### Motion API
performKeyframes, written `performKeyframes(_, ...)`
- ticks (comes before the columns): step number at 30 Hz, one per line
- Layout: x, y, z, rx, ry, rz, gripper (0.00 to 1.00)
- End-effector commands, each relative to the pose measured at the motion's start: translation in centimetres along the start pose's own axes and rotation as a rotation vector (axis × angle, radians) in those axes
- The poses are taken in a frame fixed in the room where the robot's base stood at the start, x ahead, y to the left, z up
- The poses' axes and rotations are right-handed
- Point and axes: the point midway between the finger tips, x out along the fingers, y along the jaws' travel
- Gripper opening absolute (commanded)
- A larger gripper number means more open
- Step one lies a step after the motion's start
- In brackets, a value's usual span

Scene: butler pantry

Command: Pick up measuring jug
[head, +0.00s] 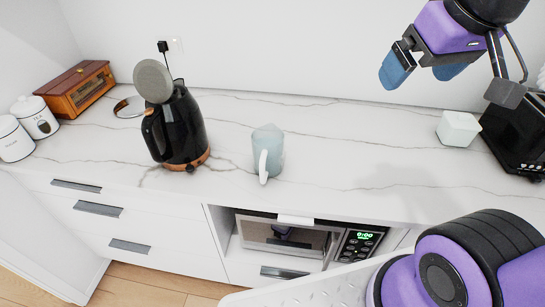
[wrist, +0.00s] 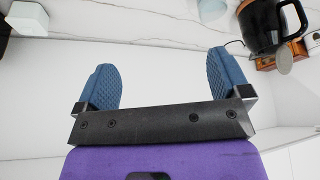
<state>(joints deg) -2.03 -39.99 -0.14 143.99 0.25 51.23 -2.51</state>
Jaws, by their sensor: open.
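The measuring jug (head: 272,148) is pale blue and stands upright on the marble counter, right of the black kettle in the head view. Its white handle faces the front. A pale shape cut off at the top edge of the wrist view (wrist: 212,8) looks like part of it. My gripper (head: 422,76) has blue fingers and is raised above the back right of the counter, well to the right of the jug. In the wrist view the fingers (wrist: 163,66) are spread wide with nothing between them.
The black kettle (head: 180,128), with a round grey lid raised, stands left of the jug. A wooden box (head: 76,90) and white canisters (head: 36,117) are farther left. A white block (head: 458,129) and a black appliance (head: 515,130) stand right. The counter around the jug's right side is clear.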

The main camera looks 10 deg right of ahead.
Motion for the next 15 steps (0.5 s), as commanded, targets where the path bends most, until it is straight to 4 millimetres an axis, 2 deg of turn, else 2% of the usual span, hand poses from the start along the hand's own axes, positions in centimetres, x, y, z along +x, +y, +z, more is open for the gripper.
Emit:
performKeyframes(8,1.9,-1.1,-2.3,-0.111,-0.047,-0.028,0.95)
performKeyframes(15,5.5,-3.2,-5.5,-0.284,-0.116,-0.071,0.95)
